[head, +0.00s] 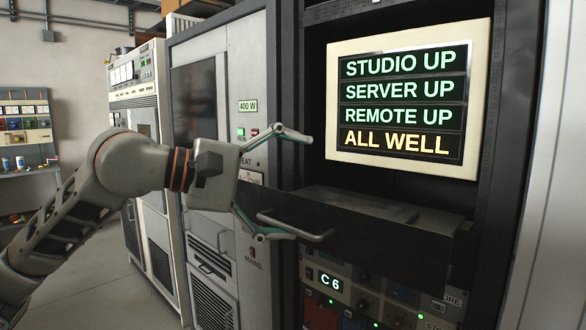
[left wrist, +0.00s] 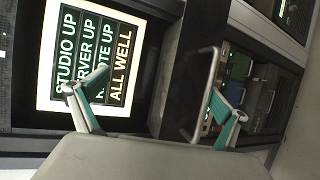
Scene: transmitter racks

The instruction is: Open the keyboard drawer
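The keyboard drawer (head: 365,245) is a dark box front below the screen in the right rack. It stands out from the rack, and part of its top (head: 375,203) shows. Its pale bar handle (head: 300,229) also shows in the left wrist view (left wrist: 203,92). My left gripper (head: 300,187) is spread open in front of the drawer, one finger above the handle and the other close below it. In the left wrist view, the handle lies between the fingers, nearer the right one. I cannot tell whether that finger touches it. My right gripper is not in view.
A framed status screen (head: 405,98) sits above the drawer. A panel with knobs and a "C 6" display (head: 331,281) lies below it. Grey cabinets (head: 208,120) stand to the left. Floor at the lower left is open, with a shelf (head: 30,172) behind.

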